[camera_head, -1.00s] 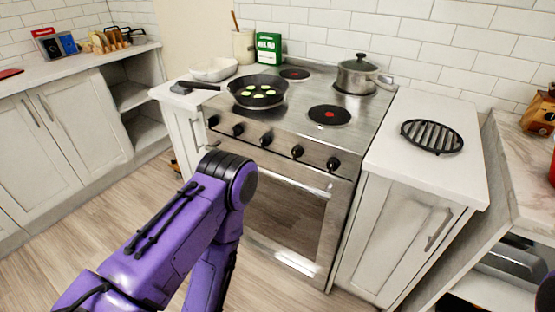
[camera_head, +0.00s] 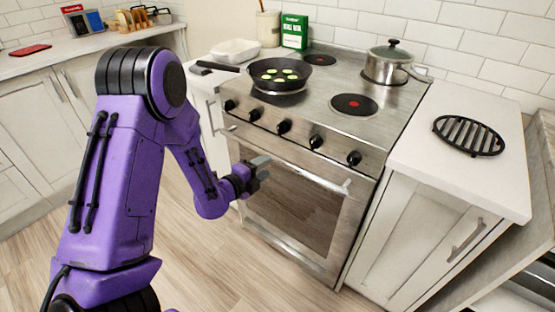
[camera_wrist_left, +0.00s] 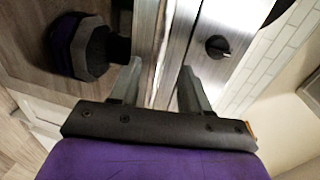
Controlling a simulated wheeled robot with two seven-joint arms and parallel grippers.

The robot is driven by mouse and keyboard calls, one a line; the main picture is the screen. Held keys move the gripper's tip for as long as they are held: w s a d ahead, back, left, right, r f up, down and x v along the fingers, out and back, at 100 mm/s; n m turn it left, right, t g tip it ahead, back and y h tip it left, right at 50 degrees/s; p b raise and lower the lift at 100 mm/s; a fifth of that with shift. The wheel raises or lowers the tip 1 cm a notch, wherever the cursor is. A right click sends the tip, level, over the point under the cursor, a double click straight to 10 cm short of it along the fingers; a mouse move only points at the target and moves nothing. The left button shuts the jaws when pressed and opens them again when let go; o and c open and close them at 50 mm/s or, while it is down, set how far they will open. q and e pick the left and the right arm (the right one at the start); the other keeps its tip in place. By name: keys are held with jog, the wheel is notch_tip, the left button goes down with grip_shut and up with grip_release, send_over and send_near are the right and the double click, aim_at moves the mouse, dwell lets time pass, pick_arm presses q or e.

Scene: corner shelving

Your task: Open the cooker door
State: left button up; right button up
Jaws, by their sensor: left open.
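The cooker (camera_head: 320,120) stands against the back wall, with a row of black knobs on its front. Its door (camera_head: 295,210) has a dark glass window and looks shut. A steel handle bar (camera_head: 325,178) crosses the top of the door. My left gripper (camera_head: 262,163) is in front of the left half of the handle, partly hiding it. In the left wrist view the gripper's fingers (camera_wrist_left: 158,88) are apart, with the steel cooker front (camera_wrist_left: 178,45) beyond them and a knob (camera_wrist_left: 217,47) near the right finger. I cannot tell whether the bar is between the fingers. My right gripper is not in view.
A pan (camera_head: 280,73) with food and a lidded pot (camera_head: 390,62) stand on the hob. A black grill rack (camera_head: 468,135) lies on the right counter (camera_head: 425,145). The wooden floor (camera_head: 215,265) before the cooker is clear.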

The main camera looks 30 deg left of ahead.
aim_at(276, 161)
pick_arm(q)
jog(key=x, duration=0.7)
jog(key=shift+w+f, duration=0.15)
jog(key=shift+w, duration=0.15)
grip_shut()
